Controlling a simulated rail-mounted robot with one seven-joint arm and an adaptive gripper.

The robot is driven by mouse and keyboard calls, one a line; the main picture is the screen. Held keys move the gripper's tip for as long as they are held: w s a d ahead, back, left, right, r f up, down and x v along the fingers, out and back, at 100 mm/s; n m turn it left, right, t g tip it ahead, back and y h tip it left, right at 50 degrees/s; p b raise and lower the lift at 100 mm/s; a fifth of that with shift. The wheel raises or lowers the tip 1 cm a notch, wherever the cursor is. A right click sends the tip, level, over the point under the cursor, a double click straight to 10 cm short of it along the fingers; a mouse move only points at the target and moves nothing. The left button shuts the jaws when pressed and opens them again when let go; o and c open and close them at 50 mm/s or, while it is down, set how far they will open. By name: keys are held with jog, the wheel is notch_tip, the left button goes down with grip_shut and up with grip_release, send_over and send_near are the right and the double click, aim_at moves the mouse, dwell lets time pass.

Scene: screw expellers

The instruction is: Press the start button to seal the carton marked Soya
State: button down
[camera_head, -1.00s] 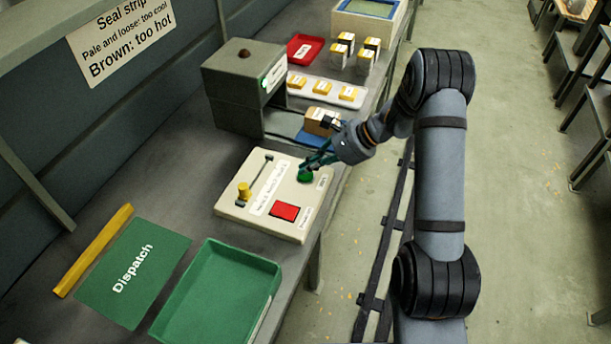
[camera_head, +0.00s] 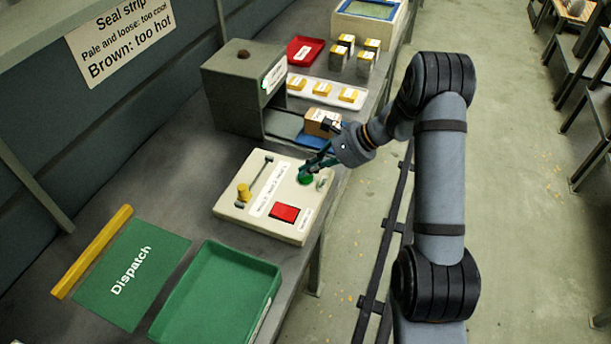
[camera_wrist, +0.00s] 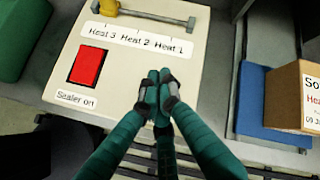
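The green start button (camera_head: 305,179) is on the cream control panel (camera_head: 229,210), near its right edge. My gripper (camera_head: 309,169) is right over it, fingertips at or just above the button; contact cannot be told. In the wrist view my gripper's teal fingers (camera_wrist: 159,77) are together with nothing visible between them, and they hide the button. The Soya carton (camera_head: 315,121) sits at the mouth of the grey sealer (camera_head: 232,113); it also shows, its label cut off, in the wrist view (camera_wrist: 284,95).
The panel has a red "Sealer on" switch (camera_wrist: 87,66) and a heat slider with its yellow knob (camera_wrist: 107,7) at the Heat 3 end. A green tray (camera_head: 262,262) and Dispatch mat (camera_head: 130,290) lie nearer.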

aim_at(308, 177)
jog(key=shift+f, duration=0.25)
jog(key=shift+r, duration=0.1)
dwell(0.4)
jog(key=shift+r+p, duration=0.3)
jog(key=shift+r, duration=0.6)
jog(key=shift+r+p, duration=1.6)
jog(key=shift+r, duration=0.85)
jog(key=shift+f, duration=0.1)
notch_tip(308, 177, down, 2)
jog(key=shift+b, duration=0.75)
jog(key=shift+r+p, duration=0.35)
jog(key=shift+p, duration=0.35)
jog(key=p, duration=0.2)
jog(key=shift+r+p, duration=0.2)
jog(key=shift+p, duration=0.15)
